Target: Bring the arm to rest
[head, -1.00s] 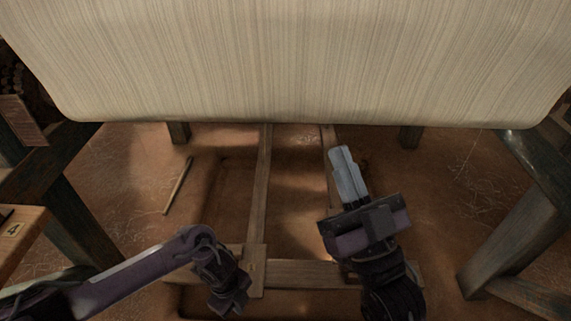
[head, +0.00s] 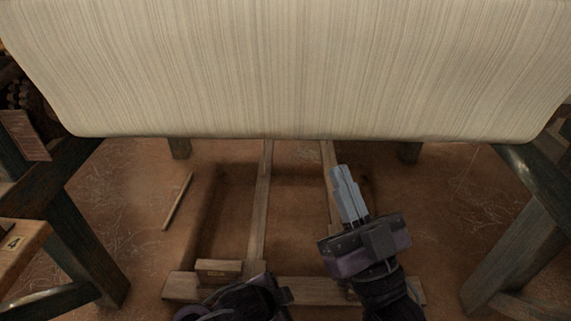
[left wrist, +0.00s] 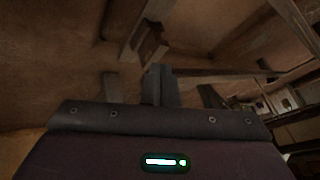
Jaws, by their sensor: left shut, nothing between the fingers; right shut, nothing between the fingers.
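My right gripper (head: 347,193) shows best in the head view, right of centre, over the pit in the floor. Its two grey fingers lie together, pointing up the picture, with nothing between them. My left arm shows at the bottom centre of the head view as a dark wrist, and its fingers are out of sight there. In the left wrist view my left gripper (left wrist: 158,84) has its fingers together and holds nothing.
The cloth of pale warp threads (head: 290,70) spans the top. Dark loom posts (head: 85,235) stand at the left, and others at the right (head: 515,245). Wooden treadle bars (head: 262,200) run along the pit. A thin stick (head: 178,201) lies on the earth floor.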

